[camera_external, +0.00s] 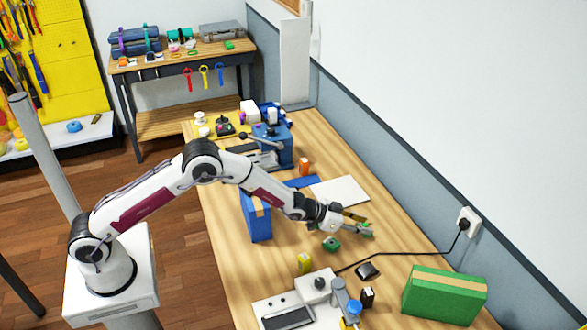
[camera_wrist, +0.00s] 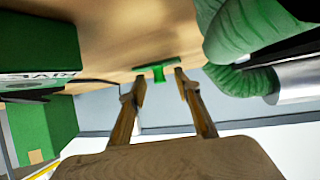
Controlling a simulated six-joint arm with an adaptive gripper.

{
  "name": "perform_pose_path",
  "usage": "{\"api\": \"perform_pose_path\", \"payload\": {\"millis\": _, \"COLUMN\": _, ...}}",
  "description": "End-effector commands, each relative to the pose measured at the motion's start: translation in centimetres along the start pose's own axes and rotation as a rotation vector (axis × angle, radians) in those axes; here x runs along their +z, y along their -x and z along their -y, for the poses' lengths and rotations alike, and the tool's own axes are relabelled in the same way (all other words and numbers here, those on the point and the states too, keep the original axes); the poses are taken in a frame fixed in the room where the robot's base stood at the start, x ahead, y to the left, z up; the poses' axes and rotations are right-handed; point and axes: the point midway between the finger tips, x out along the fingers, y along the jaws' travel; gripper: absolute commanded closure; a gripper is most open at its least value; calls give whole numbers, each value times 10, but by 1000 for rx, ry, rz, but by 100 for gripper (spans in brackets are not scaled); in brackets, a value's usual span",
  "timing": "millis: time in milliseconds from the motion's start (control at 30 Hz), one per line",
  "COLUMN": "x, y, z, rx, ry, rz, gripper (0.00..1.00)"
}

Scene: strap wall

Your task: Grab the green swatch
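My gripper (camera_external: 359,224) is out over the right half of the wooden bench, fingers pointing right toward the wall. Its two fingers are apart in the wrist view (camera_wrist: 160,86), with nothing visibly clamped between them. A small green T-shaped piece (camera_wrist: 158,71) shows just beyond and between the fingertips there. I cannot tell for sure whether it is the green swatch. In the external view a small green item (camera_external: 332,243) with a dark mark lies on the bench just below my gripper. Some green also shows by the lower fingertip.
A green box (camera_external: 445,295) with a tan band stands at the front right. A black cable runs from the wall socket (camera_external: 468,222) across the bench. A blue box (camera_external: 256,218) stands left of my gripper. Bulky green folds (camera_wrist: 245,40) fill the wrist view's upper right.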

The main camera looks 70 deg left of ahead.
Motion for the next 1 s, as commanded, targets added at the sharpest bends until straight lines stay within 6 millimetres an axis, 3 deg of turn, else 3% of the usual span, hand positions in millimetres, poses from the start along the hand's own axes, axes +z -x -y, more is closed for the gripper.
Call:
{"api": "perform_pose_path", "payload": {"millis": 200, "x": 0, "y": 0, "z": 0, "rx": 0, "ry": 0, "rz": 0, "gripper": 67}}
{"api": "perform_pose_path", "payload": {"millis": 333, "x": 0, "y": 0, "z": 0, "rx": 0, "ry": 0, "rz": 0, "gripper": 100}}
{"api": "perform_pose_path", "payload": {"millis": 767, "x": -2, "y": 1, "z": 0, "rx": 0, "ry": 0, "rz": -1, "gripper": 100}}
{"api": "perform_pose_path", "payload": {"millis": 1000, "x": -16, "y": 8, "z": 0, "rx": 0, "ry": -2, "rz": -3, "gripper": 100}}
